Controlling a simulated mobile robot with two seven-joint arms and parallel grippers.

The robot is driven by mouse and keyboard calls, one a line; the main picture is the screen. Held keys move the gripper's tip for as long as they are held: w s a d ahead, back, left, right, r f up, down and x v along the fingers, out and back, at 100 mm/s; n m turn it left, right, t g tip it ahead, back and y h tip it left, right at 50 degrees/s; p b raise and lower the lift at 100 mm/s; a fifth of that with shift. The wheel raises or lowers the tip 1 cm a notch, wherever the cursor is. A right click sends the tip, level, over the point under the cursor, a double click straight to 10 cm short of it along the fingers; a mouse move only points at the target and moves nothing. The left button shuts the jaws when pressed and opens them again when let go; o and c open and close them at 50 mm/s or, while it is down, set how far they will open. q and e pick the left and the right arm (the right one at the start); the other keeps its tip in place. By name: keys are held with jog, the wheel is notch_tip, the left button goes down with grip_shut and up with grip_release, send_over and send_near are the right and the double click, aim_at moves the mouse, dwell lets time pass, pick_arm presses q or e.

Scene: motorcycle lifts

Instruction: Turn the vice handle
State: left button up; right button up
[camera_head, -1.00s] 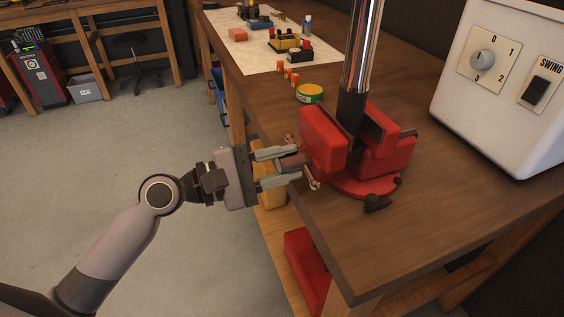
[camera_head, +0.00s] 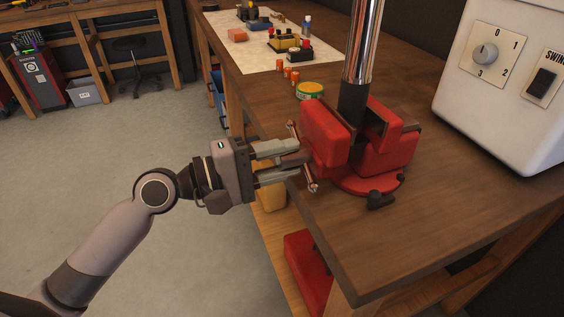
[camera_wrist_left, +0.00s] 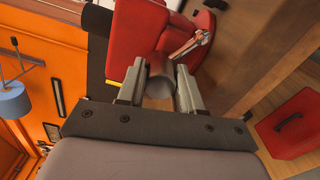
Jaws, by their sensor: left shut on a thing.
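A red bench vice (camera_head: 368,150) stands on the corner of the wooden workbench and clamps an upright chrome tube (camera_head: 361,50) with a dark lower end. The vice handle (camera_head: 311,180) is a thin metal bar at the vice's left, tilted across the screw end. My left gripper (camera_head: 297,161) is at this end, its two fingers shut around the round grey screw head. In the left wrist view the fingers (camera_wrist_left: 160,92) sit on both sides of the screw head (camera_wrist_left: 161,74), and one end of the handle (camera_wrist_left: 190,45) sticks out beyond them. My right gripper is not in view.
A white control box (camera_head: 505,85) with a dial stands at the right on the workbench (camera_head: 440,235). A green-yellow tin (camera_head: 310,90) and small orange items (camera_head: 287,74) stand behind the vice. A red box (camera_head: 308,270) lies below the bench top. Open floor is at the left.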

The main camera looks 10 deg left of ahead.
pick_arm(q)
jog(key=m+b, duration=0.2)
jog(key=m, duration=0.1)
jog(key=shift+f+m, duration=0.15)
jog(key=shift+m, duration=0.15)
jog(key=shift+m+b, duration=0.6)
jog(key=shift+m, duration=0.5)
jog(key=shift+m+b, duration=0.7)
jog(key=shift+m, duration=0.4)
jog(key=shift+f+m+b, duration=0.1)
jog(key=shift+m+b, duration=0.55)
jog(key=shift+m, duration=0.45)
jog(key=shift+d+m+b, duration=0.1)
jog(key=shift+m+b, duration=0.55)
jog(key=shift+m, duration=0.55)
jog(key=shift+m+b, duration=0.65)
jog(key=shift+m, duration=0.55)
jog(key=m+b, duration=0.1)
jog(key=m, duration=0.2)
jog(key=shift+m+b, duration=0.7)
jog(key=shift+m, duration=0.6)
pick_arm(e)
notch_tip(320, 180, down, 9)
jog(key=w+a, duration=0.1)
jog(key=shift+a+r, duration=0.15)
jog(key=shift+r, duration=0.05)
